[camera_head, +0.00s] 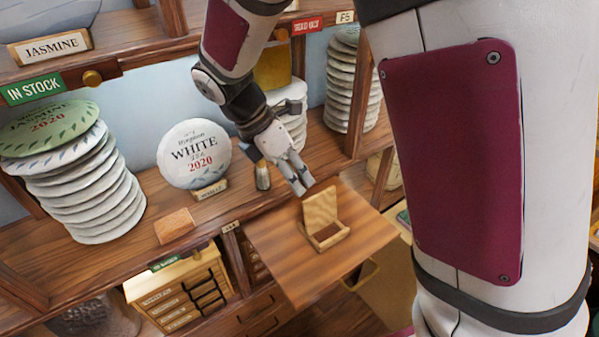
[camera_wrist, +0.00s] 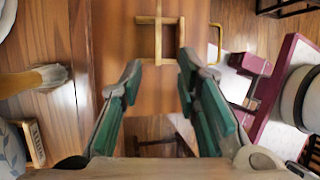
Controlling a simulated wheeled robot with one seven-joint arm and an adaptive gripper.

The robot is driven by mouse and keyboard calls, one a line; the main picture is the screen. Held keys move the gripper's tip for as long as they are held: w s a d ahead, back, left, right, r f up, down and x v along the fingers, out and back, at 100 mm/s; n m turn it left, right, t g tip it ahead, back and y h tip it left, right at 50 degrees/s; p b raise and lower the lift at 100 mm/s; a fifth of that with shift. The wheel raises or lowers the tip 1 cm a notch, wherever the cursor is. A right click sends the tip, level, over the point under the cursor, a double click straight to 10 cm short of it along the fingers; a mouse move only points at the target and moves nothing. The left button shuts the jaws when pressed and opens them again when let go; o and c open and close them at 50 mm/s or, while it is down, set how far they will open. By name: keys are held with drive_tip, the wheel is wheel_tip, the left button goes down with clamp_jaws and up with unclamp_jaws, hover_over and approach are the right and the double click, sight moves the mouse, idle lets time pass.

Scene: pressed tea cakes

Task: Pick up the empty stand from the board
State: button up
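The empty stand (camera_head: 323,236) is a small light wooden frame with an upright back panel, on the wooden pull-out board (camera_head: 275,245). It holds nothing. In the wrist view the stand (camera_wrist: 158,38) shows from above at the top middle, beyond my fingertips. My gripper (camera_head: 304,184) is above the board, just up and left of the stand and apart from it. In the wrist view my gripper (camera_wrist: 158,68) has its green-padded fingers spread with nothing between them.
A white tea cake (camera_head: 194,154) stands upright on the shelf, with a brush (camera_head: 262,177) beside it. Stacked cakes (camera_head: 85,185) are at left and more (camera_head: 345,80) at back right. A wooden block (camera_head: 174,225) lies near the shelf edge. Small drawers (camera_head: 180,295) are below.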

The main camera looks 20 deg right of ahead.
sight(319, 217)
drive_tip(key=p+x, duration=0.2)
drive_tip(key=x, duration=1.1)
drive_tip(key=shift+w+d+f, duration=0.1)
drive_tip(key=shift+d+f, duration=0.1)
drive_tip(key=shift+f, duration=0.1)
drive_tip(key=shift+c, duration=0.6)
clamp_jaws()
